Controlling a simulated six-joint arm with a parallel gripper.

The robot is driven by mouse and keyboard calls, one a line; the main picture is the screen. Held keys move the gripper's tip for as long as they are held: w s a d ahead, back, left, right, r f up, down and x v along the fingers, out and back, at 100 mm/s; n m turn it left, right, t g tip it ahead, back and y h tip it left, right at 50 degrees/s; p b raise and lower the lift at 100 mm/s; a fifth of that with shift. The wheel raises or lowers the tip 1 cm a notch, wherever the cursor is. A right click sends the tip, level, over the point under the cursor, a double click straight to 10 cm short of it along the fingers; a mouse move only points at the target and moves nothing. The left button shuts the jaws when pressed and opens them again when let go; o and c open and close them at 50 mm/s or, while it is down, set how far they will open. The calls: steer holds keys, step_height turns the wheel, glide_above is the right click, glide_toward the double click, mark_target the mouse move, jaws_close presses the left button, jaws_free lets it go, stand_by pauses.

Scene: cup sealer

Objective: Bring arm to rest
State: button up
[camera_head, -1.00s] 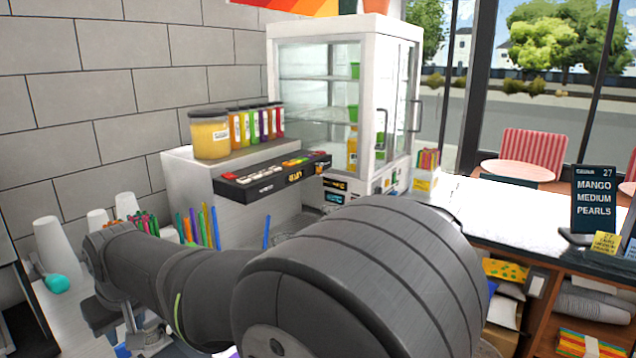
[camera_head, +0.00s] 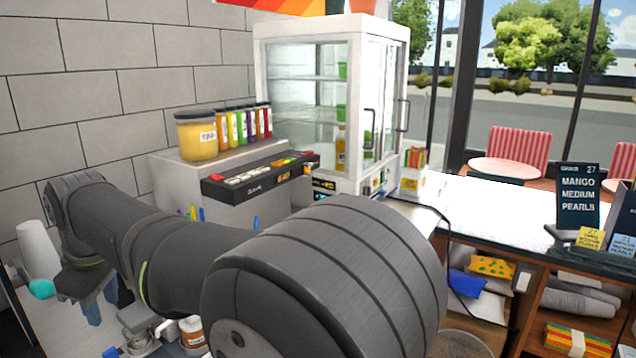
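My dark grey arm crosses the lower left and middle of the head view, with its big rounded link nearest the camera. It runs left to a raised joint, and the wrist hangs down from there. My gripper (camera_head: 100,302) is at the wrist's lower end, small and partly lost against the clutter at the lower left. I cannot tell whether its fingers are open or shut, and I see nothing clearly held in it.
A white cup stack (camera_head: 38,250) stands left of the wrist. A counter unit with a yellow jar (camera_head: 197,136) and button panel (camera_head: 258,174) stands behind the arm. A glass cabinet (camera_head: 335,100) is behind. The white counter (camera_head: 490,210) at right is largely clear.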

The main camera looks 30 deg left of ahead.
steer(key=n, duration=0.2)
steer(key=a+n+h, duration=0.1)
steer(key=n, duration=0.1)
steer(key=a+n, duration=0.1)
steer(key=n, duration=0.1)
steer(key=shift+a+h, duration=0.25)
steer(key=shift+h, duration=0.05)
